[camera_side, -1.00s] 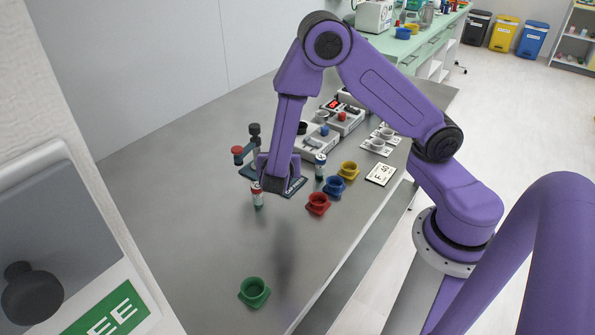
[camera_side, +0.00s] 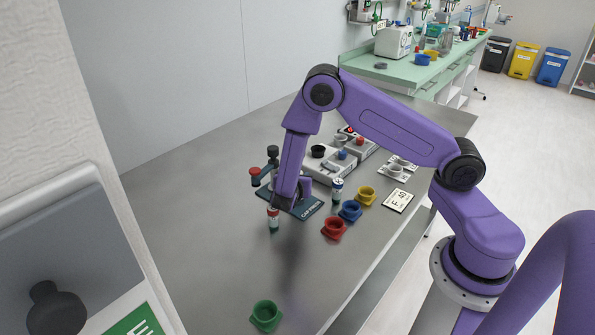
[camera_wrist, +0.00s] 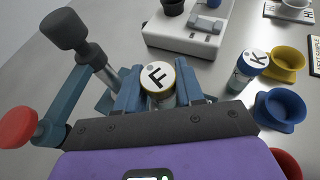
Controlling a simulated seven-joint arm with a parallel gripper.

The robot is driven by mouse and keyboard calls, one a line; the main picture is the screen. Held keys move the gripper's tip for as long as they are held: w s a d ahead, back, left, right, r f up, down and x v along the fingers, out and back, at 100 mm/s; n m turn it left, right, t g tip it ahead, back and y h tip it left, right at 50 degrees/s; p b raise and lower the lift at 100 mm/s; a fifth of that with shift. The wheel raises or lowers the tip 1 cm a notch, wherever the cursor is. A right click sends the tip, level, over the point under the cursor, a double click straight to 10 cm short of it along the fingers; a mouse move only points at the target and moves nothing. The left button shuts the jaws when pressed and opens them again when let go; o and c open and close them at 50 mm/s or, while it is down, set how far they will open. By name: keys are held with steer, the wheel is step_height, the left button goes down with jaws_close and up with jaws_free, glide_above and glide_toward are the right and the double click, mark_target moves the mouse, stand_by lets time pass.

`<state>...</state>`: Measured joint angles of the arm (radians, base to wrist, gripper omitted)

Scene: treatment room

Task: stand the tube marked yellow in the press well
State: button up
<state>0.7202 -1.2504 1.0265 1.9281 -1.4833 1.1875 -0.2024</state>
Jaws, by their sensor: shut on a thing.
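My gripper (camera_wrist: 159,92) is shut on a tube with a white cap (camera_wrist: 158,76) lettered F and a yellowish rim. In the side view my gripper (camera_side: 301,190) is over the press's dark base plate (camera_side: 305,210), and hides the held tube. The press has a black knob (camera_wrist: 64,30) and a red knob (camera_wrist: 16,127), left of the gripper in the wrist view. The well is hidden; I cannot tell whether the tube's foot is in it. A blue-marked tube lettered K (camera_wrist: 246,68) stands at right. A red-capped tube (camera_side: 273,219) stands in front of the press.
Red (camera_side: 334,229), blue (camera_side: 350,212) and yellow (camera_side: 366,195) cups stand right of the press. A green cup (camera_side: 266,316) is near the front. A white device (camera_wrist: 187,32) stands behind. The left tabletop is clear.

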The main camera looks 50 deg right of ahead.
steer(key=shift+f, duration=0.6)
steer(key=shift+f, duration=0.6)
stand_by(1.3)
steer(key=o, duration=0.7)
steer(key=shift+o, duration=0.2)
steer(key=v, duration=1.1)
stand_by(0.4)
